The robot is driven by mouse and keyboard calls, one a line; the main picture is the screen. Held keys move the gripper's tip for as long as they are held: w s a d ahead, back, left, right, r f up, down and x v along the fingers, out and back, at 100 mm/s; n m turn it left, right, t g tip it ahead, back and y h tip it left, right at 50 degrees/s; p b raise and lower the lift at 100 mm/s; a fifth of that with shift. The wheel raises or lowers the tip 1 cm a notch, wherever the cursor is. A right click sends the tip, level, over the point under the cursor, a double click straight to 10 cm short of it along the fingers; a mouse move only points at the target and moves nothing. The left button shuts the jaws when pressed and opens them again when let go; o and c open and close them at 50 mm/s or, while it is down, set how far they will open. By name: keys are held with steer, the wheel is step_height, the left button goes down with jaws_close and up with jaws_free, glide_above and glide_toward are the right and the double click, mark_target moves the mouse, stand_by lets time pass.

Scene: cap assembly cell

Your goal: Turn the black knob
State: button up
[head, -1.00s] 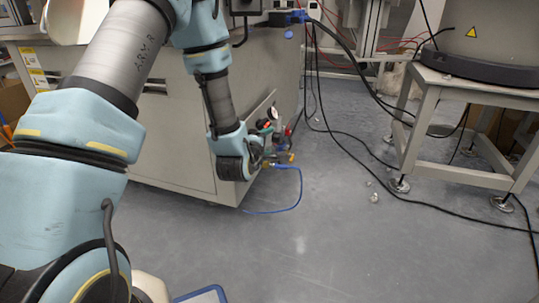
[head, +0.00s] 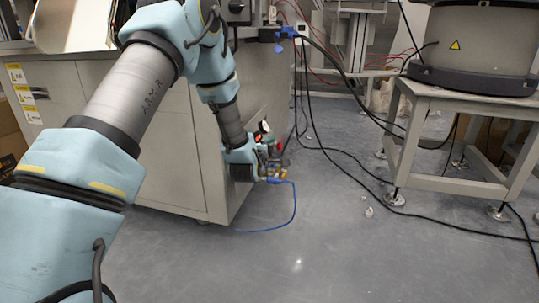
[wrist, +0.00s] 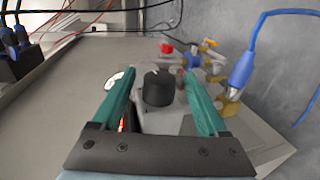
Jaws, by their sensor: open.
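The black knob (wrist: 159,88) is a short dark cylinder on top of a grey housing. In the wrist view it sits between the two green fingers of my gripper (wrist: 160,82), with a gap on each side. My gripper is open, and neither finger visibly touches the knob. In the head view my arm reaches down to the machine's right side, and the gripper and knob are largely hidden there behind my wrist.
A blue hose (wrist: 240,65) with brass fittings is right of the knob; a red knob (wrist: 167,47) and a yellow-handled valve (wrist: 209,43) lie beyond it. The grey cabinet (head: 185,165) stands beside my arm.

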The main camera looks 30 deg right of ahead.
jaws_close()
stand_by(0.7)
